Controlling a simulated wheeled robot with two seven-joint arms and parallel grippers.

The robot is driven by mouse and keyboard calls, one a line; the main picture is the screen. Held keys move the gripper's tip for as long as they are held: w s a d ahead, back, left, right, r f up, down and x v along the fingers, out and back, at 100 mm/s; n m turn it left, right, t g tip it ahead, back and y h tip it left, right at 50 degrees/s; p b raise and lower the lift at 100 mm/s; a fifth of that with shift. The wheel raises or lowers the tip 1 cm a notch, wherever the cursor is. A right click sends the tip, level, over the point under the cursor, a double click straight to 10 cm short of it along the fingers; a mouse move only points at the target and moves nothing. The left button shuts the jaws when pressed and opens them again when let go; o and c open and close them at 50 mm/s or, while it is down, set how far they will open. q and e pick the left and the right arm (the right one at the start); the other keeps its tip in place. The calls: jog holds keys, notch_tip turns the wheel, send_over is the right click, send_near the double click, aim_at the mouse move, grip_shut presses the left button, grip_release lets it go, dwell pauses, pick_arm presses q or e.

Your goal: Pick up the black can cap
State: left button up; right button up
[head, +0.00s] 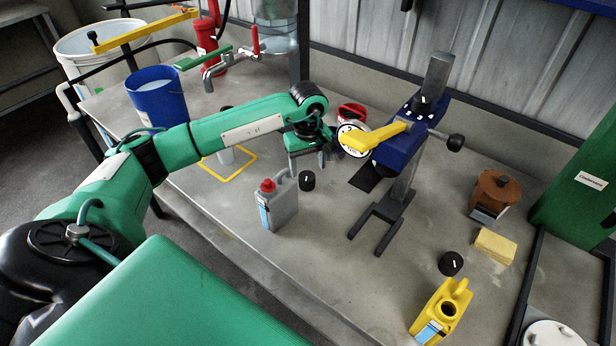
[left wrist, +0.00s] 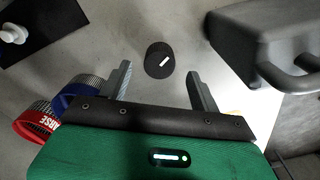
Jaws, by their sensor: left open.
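A small round black cap (head: 307,180) with a white mark stands on the bench beside the grey can (head: 281,205). It also shows in the left wrist view (left wrist: 159,60), ahead of and between my fingertips. My left gripper (head: 308,162) is open and empty, pointing down just above and behind this cap, apart from it. A second black cap (head: 451,263) with a white mark lies beside the open yellow can (head: 442,310). The grey can has a red cap on it. The task does not say which black cap is meant. My right gripper is not in view.
The blue press (head: 398,150) with a yellow lever stands right of my gripper. Red and blue ring-like items show at the left wrist view's left edge (left wrist: 38,122). A yellow sponge (head: 495,246) and brown container (head: 494,192) are further right. The bench's front middle is clear.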

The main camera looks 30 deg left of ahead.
aim_at(307, 177)
pick_arm(q)
jog(key=shift+f, duration=0.5)
notch_tip(307, 177, down, 4)
jog(key=shift+a+f+p, duration=0.1)
jog(key=shift+f+p, duration=0.1)
jog(key=shift+p, duration=0.65)
jog(key=shift+f, duration=0.25)
jog(key=shift+c, duration=0.6)
jog(key=c, duration=0.8)
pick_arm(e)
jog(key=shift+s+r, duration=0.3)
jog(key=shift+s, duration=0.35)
